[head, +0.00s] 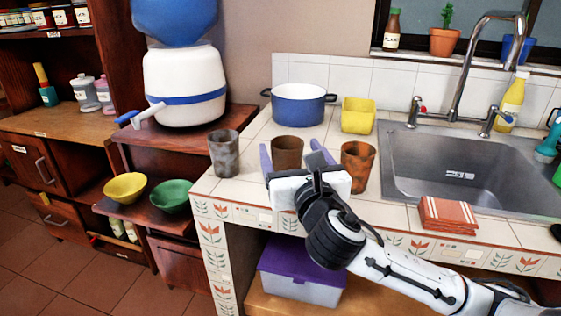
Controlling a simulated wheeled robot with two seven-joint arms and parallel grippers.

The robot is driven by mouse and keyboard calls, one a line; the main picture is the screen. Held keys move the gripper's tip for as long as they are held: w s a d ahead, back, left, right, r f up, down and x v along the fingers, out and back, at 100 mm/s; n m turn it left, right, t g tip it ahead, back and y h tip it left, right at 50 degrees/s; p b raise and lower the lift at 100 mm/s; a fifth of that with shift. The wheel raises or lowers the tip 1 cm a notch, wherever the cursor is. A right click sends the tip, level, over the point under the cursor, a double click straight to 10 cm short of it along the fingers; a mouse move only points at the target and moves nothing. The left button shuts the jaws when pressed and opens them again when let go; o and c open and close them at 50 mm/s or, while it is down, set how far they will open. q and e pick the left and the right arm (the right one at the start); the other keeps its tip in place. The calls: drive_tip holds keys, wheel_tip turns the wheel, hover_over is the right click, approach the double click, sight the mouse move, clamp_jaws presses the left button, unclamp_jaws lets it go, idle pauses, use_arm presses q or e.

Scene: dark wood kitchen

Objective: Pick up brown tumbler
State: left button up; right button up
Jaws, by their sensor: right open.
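A dark brown tumbler (287,148) stands upright on the white tiled counter (400,228) near its left end. My right gripper (292,157) comes in from the lower right with its fingers apart. One finger shows at the left of the brown tumbler and the other at its right. The gripper's white body hides the tumbler's base, and I cannot tell whether the fingers touch it. A grey tumbler (224,155) stands to the left, and a rusty orange-brown tumbler (357,167) stands close to the right finger. My left gripper is not in view.
A blue pot (298,104) and a yellow cup (358,116) stand behind. A sink (470,170) with a tall faucet lies to the right, with a folded striped cloth (449,213) before it. A water dispenser (185,85) stands at left.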

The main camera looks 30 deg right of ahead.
sight(284, 140)
drive_tip(key=shift+f+b+x, duration=0.15)
drive_tip(key=shift+b+x, duration=0.05)
drive_tip(key=shift+x, duration=1.55)
drive_tip(key=shift+f+b+x, duration=0.15)
drive_tip(key=shift+b+x, duration=0.05)
drive_tip(key=shift+x, duration=1.6)
drive_tip(key=c, duration=1.1)
